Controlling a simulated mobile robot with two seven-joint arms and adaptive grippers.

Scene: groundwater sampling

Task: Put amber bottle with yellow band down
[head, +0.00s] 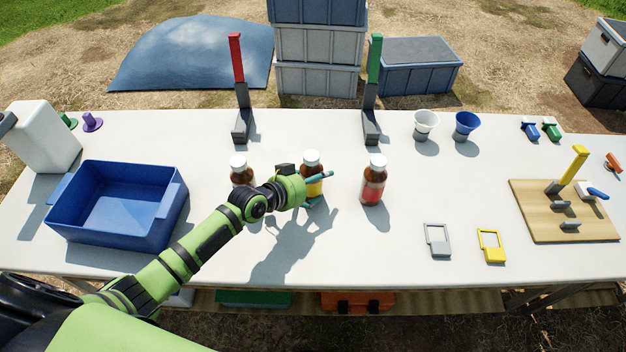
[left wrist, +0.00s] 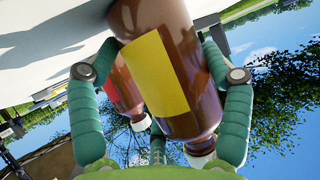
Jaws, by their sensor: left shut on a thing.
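The amber bottle with the yellow band (head: 312,187) stands upright at the middle of the white table, with a white cap. My left gripper (head: 318,190) is shut around it from the left side. In the left wrist view the bottle with its yellow band (left wrist: 160,75) fills the space between the fingers of my left gripper (left wrist: 160,95). Its base is close to the table surface; I cannot tell whether it touches. My right gripper is not in view.
An amber bottle with a red band (head: 374,183) stands to the right, and another amber bottle (head: 241,172) to the left, partly behind my arm. A blue bin (head: 170,225) is at left. Open tabletop lies in front of the bottles. Two upright posts, red (head: 237,60) and green (head: 374,60), stand behind.

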